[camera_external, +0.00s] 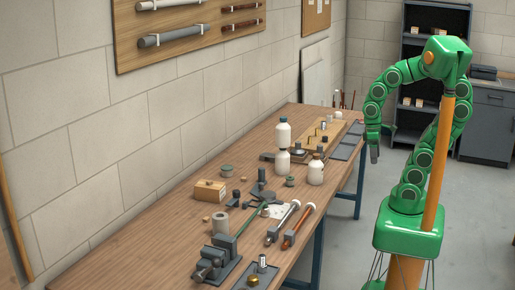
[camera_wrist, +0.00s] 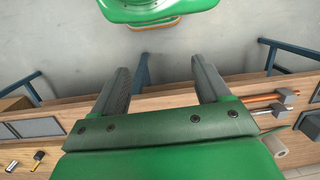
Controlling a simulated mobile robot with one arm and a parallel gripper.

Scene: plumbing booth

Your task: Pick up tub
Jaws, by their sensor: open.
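Two small, low green tub-like containers are on the wooden workbench (camera_external: 150,240). One tub (camera_external: 227,170) is near the wall side, behind the wooden box. The other tub (camera_external: 290,181) is near the middle, beside the white bottles. I cannot tell which of them the task means. My gripper (camera_external: 374,152) hangs pointing down off the bench's right edge, well apart from both tubs. In the wrist view my gripper (camera_wrist: 164,82) has its two dark fingers spread with nothing between them. No tub can be made out in the wrist view.
White bottles (camera_external: 283,134) stand beside the middle tub. A wooden box (camera_external: 209,190), a vise (camera_external: 215,262) and pipe clamps (camera_external: 298,226) crowd the front half. A wooden board (camera_external: 313,139) lies at the far end. Floor (camera_external: 350,235) between bench and my base is clear.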

